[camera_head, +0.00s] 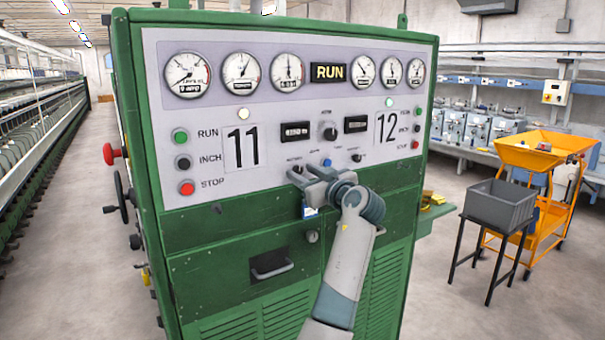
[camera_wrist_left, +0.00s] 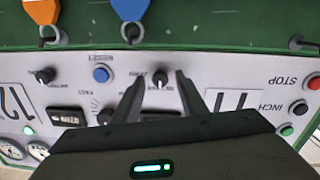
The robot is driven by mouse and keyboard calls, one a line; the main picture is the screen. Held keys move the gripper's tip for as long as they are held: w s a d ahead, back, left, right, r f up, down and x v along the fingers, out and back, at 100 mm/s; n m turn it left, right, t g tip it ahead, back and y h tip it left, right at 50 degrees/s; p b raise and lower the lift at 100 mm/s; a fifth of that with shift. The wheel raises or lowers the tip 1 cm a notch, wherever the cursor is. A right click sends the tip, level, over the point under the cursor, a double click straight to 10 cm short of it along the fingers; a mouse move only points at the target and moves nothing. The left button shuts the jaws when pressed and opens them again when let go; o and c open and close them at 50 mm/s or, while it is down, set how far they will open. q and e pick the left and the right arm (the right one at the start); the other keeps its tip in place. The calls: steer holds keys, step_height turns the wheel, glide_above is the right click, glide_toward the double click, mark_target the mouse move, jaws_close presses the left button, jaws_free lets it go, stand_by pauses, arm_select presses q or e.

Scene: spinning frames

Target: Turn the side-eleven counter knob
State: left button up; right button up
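The side-eleven counter knob (camera_wrist_left: 160,79) is a small black knob with a white pointer line, on the pale panel near the large 11 (camera_wrist_left: 232,101). In the left wrist view it sits between the two fingertips of my left gripper (camera_wrist_left: 160,84), with a gap on each side. My left gripper is open and holds nothing. In the head view the gripper (camera_head: 311,174) is at the panel's lower middle and largely covers this knob. The side-eleven counter display (camera_head: 296,131) is above it. My right gripper is in neither view.
A blue button (camera_wrist_left: 102,74), the side-twelve knob (camera_wrist_left: 45,75) and a larger centre knob (camera_head: 328,131) are close by. Orange (camera_wrist_left: 41,10) and blue (camera_wrist_left: 130,8) tags hang from keys below the panel. A grey crate (camera_head: 499,203) stands at right on a black stand.

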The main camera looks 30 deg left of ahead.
arm_select(q)
jaws_close()
